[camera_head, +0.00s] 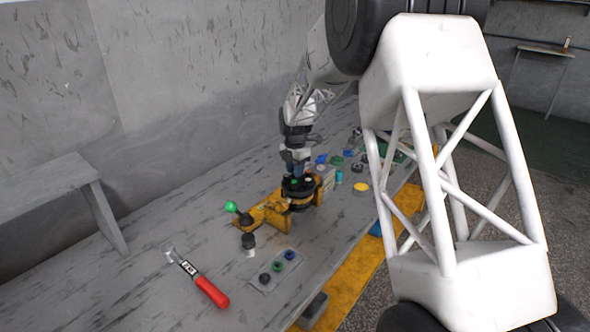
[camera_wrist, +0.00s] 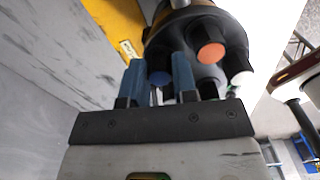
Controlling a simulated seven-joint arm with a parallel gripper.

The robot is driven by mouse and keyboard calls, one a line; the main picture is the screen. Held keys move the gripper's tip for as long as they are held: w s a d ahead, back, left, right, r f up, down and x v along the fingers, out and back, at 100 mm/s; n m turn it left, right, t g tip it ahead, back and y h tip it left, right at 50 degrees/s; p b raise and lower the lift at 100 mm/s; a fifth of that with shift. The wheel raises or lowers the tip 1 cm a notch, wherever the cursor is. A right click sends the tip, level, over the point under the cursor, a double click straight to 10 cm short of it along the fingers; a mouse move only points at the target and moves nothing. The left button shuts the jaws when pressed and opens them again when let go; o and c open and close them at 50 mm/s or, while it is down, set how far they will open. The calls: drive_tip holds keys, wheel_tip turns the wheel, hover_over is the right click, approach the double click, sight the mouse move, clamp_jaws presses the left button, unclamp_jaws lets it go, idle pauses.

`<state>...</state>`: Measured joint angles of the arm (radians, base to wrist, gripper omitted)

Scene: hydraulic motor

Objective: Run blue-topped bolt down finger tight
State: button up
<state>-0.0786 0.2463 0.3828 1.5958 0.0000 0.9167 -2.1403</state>
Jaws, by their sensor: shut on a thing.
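The hydraulic motor (camera_head: 299,190) is a dark round body on a yellow fixture (camera_head: 268,212) on the bench. In the wrist view its black end face (camera_wrist: 180,38) carries several bolts with coloured tops. The blue-topped bolt (camera_wrist: 160,78) sits at this face between my two blue fingers. My gripper (camera_wrist: 160,72) is shut on its head. In the head view my gripper (camera_head: 296,170) points down onto the top of the motor, and the blue-topped bolt is hidden there. How deep the bolt sits cannot be seen.
An orange-topped bolt (camera_wrist: 210,53) and a white-topped bolt (camera_wrist: 242,78) stand close to my fingers. A green ball-topped lever (camera_head: 231,207) rises left of the motor. A red-handled tool (camera_head: 210,291) and a small plate of plugs (camera_head: 276,270) lie on the front bench (camera_head: 140,295).

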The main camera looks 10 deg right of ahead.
drive_tip(key=shift+m, duration=2)
drive_tip(key=shift+m, duration=2)
drive_tip(key=shift+m, duration=1.7)
drive_tip(key=o, duration=0.5)
